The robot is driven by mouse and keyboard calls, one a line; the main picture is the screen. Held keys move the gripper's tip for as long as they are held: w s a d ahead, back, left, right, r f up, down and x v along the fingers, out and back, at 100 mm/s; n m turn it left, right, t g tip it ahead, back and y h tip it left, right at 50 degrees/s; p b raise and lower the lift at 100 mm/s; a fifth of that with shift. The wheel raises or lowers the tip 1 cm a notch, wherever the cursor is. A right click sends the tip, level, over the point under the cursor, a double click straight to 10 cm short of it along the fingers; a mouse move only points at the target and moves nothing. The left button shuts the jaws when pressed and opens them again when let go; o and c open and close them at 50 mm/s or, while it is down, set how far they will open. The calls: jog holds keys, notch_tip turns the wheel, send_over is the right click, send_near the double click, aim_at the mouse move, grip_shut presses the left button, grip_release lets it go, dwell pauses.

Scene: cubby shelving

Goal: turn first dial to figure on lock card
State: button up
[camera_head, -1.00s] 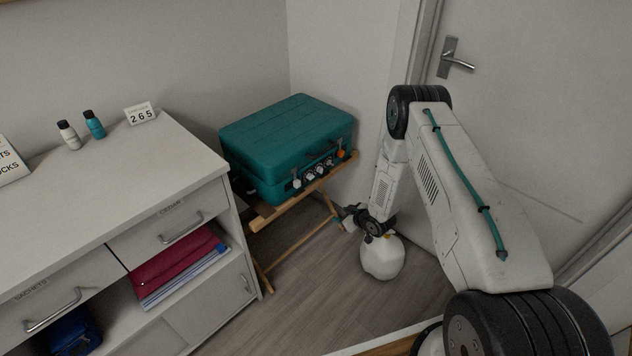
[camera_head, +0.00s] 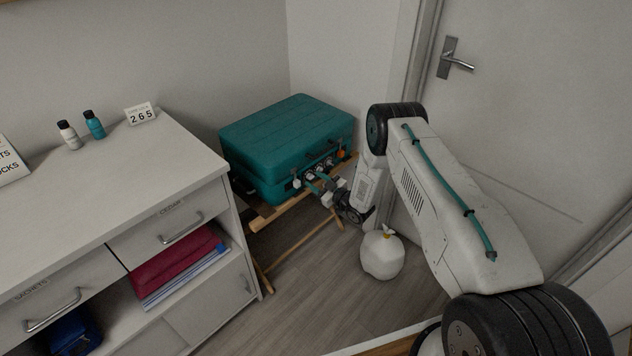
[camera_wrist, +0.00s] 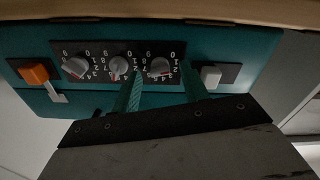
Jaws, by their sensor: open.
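The teal case (camera_head: 287,140) lies shut on a wooden stand. Three grey-white dials sit in a dark panel on its front. The first dial (camera_wrist: 160,66), leftmost in the head view, is at the right in the upside-down wrist view, beside the middle dial (camera_wrist: 119,66) and third dial (camera_wrist: 76,66). In the head view my gripper (camera_head: 317,187) is at the case's front.
An orange latch (camera_wrist: 34,73) and a white latch (camera_wrist: 211,77) flank the dials. The folding wooden stand (camera_head: 272,214) holds the case. The white cabinet (camera_head: 150,165) stands to the left, with two small bottles on top. A white bag (camera_head: 383,255) sits on the floor near my arm.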

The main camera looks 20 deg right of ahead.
jog(key=shift+w+a, duration=0.1)
jog(key=shift+w, duration=0.1)
grip_shut()
jog(key=shift+m, duration=2.9)
grip_release()
